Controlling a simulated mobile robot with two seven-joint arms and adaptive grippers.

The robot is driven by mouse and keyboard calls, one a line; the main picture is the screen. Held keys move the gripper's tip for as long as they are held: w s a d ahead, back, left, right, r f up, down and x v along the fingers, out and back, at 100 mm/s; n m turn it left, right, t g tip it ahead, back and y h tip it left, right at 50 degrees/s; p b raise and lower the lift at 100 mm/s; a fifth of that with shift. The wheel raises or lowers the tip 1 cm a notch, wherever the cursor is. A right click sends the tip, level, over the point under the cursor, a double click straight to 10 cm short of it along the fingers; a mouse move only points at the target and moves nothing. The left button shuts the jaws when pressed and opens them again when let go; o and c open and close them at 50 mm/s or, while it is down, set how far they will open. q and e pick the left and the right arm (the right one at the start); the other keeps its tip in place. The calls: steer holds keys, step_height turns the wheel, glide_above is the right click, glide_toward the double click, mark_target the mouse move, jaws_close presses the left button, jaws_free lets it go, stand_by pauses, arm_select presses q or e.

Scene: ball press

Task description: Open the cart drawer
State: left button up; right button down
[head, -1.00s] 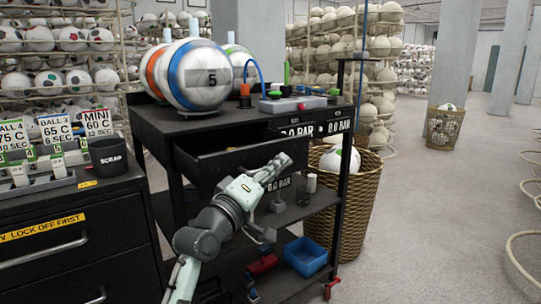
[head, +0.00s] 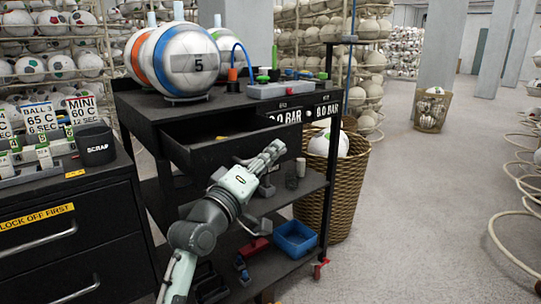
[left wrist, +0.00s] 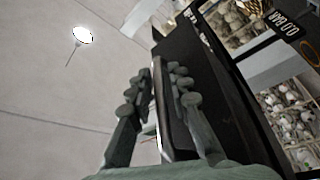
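The black cart (head: 137,104) stands left of centre in the head view. Its top drawer (head: 205,152) is partly pulled out, with the dark inside showing over its front. My left gripper (head: 272,150) is at the right part of the drawer front. In the left wrist view, the two fingers (left wrist: 157,72) stand either side of a thin dark panel or bar (left wrist: 159,95) with a bright edge. The fingertips are close to it, but I cannot tell whether they grip it. The drawer handle cannot be made out. My right gripper is not in view.
Large balls, one marked 5 (head: 184,62), and a grey control box (head: 280,90) stand on the cart top. A blue bin (head: 296,240) is on the bottom shelf. A wicker basket (head: 327,198) stands beside the cart. A black cabinet (head: 85,205) is left. Floor at right is mostly clear.

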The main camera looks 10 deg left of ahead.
arm_select(q)
steer(key=v, duration=1.2)
step_height(320, 180, down, 27)
steer(key=s+a+m+g+y, duration=0.2)
steer(key=m+g+y, duration=0.15)
steer(key=g, duration=0.45)
steer(key=s+a+f+m+g+y, duration=0.2)
steer(key=s+a+f+m+g, duration=0.1)
steer(key=s+f, duration=0.6)
steer(key=s+a+f+m+g+y, duration=0.2)
steer(key=s+a+f+m+g, duration=0.1)
steer(key=s+f, duration=0.7)
step_height(320, 180, down, 5)
steer(key=shift+s+a+r+g, duration=0.1)
steer(key=shift+s+a+g, duration=0.15)
steer(key=shift+a+g, duration=0.8)
